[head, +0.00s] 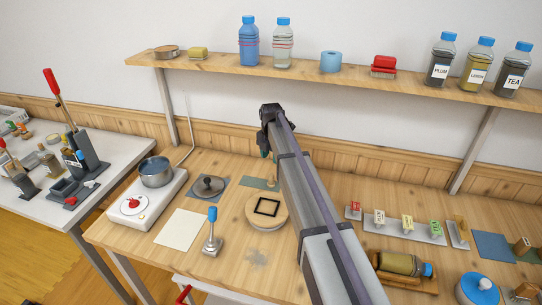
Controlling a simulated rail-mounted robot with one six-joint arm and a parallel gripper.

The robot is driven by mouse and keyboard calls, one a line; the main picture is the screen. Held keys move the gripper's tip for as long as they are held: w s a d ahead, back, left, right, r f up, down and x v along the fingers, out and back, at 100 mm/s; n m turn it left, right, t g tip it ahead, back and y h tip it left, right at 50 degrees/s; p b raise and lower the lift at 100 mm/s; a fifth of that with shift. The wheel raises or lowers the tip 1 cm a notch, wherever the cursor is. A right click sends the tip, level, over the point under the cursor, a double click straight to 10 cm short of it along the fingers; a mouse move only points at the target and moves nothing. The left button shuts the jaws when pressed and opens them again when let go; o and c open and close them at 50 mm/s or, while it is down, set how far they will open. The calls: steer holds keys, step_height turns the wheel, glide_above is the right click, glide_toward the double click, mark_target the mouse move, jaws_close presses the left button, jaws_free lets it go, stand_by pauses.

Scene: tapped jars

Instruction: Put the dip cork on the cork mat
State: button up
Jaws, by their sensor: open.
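My gripper (265,150) is open above the back of the wooden worktop, at the end of my arm. Below it, a small grey-green mat (252,183) lies flat on the worktop. A small tan piece (273,175), perhaps a cork, shows at this mat's right side, partly hidden by my arm. A blue mat (490,243) lies at the far right, with a small brown cork-like piece (521,246) at its right edge. No label shows which piece is the dip cork or which mat is the cork mat.
A round wooden-topped stand (281,219) is close to my arm. A lid (207,185), a pot (156,172) on a hotplate and a blue-handled tool (212,232) stand to the left. Small labelled blocks (407,225) and a lying jar (402,264) are right. A shelf (300,74) runs above.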

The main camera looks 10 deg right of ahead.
steer(key=s+a+r+m, duration=0.1)
steer(key=s+m, duration=2.5)
steer(key=s, duration=0.9)
steer(key=shift+s+a, duration=0.15)
steer(key=shift+s, duration=0.1)
steer(key=shift+r, duration=0.1)
